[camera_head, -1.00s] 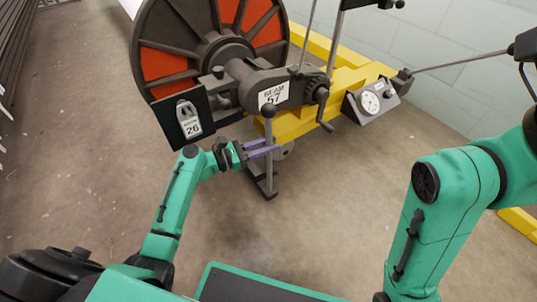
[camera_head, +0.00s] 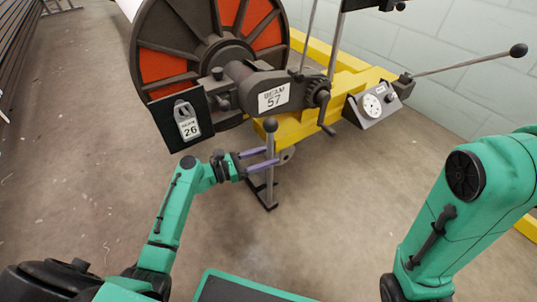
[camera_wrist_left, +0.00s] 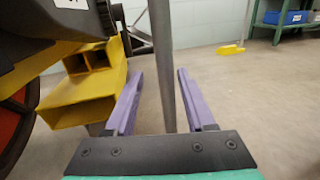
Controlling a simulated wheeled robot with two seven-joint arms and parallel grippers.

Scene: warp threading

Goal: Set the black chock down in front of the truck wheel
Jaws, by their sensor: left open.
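The black chock (camera_head: 271,207) stands on the floor as a dark base under an upright grey rod (camera_head: 270,172) with a round knob on top. A small grey truck wheel (camera_head: 288,153) shows partly behind the rod, under the yellow frame. My left gripper (camera_head: 262,158) is open, with its purple fingers on either side of the rod. In the left wrist view the rod (camera_wrist_left: 163,70) stands between the spread fingers, with a gap to each. The chock's base is hidden there. My right arm enters at the right, but its gripper is out of view.
The yellow frame (camera_head: 290,127) carries a large reel with orange panels (camera_head: 163,66), a BEAM 57 tag (camera_head: 273,97) and a dial box (camera_head: 373,104). A black plate tagged 26 (camera_head: 180,120) hangs just above my left wrist. Floor is clear in front.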

